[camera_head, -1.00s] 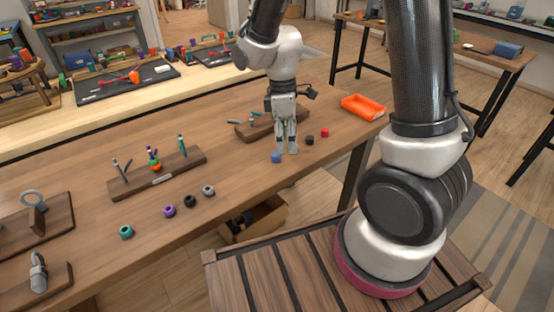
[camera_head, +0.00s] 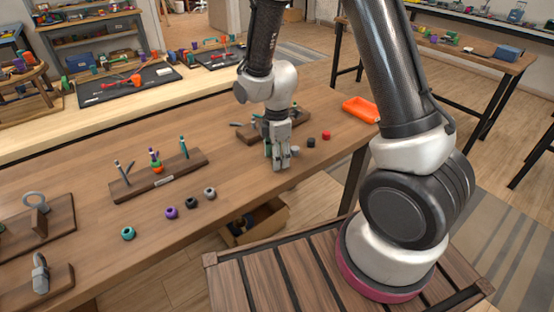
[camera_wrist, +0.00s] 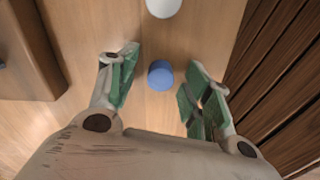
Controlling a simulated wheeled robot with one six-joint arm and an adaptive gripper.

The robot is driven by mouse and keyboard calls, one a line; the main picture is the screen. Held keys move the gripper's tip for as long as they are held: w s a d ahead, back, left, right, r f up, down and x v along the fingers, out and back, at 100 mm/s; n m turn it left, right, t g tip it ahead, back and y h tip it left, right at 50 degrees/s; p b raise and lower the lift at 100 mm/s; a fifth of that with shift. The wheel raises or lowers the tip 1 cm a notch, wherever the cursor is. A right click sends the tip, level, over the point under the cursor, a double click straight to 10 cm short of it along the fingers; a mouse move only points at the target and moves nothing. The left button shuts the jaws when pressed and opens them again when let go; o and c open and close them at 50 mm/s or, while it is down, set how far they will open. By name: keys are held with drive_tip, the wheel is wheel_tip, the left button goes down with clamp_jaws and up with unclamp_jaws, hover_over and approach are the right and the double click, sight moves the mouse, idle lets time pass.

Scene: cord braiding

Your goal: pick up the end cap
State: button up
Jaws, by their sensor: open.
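A blue end cap (camera_wrist: 160,75) stands on the table in the wrist view, between and a little ahead of my fingertips. My gripper (camera_wrist: 158,92) is open, with one green-padded finger on each side of the cap and nothing held. In the head view my gripper (camera_head: 281,167) points down low over the table's right part and hides the blue cap. A pale grey cap (camera_wrist: 163,7) is cut off at the top of the wrist view; it shows just right of my gripper in the head view (camera_head: 295,149).
A black cap (camera_head: 311,142) and a red cap (camera_head: 326,135) continue the row to the right. An orange tray (camera_head: 360,109) lies farther right. A wooden stand (camera_wrist: 30,50) is behind my gripper. Several caps and a peg stand (camera_head: 200,157) are to the left.

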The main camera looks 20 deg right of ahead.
drive_tip(key=c, duration=0.9)
drive_tip(key=shift+o, duration=0.2)
wheel_tip(320, 180, up, 10)
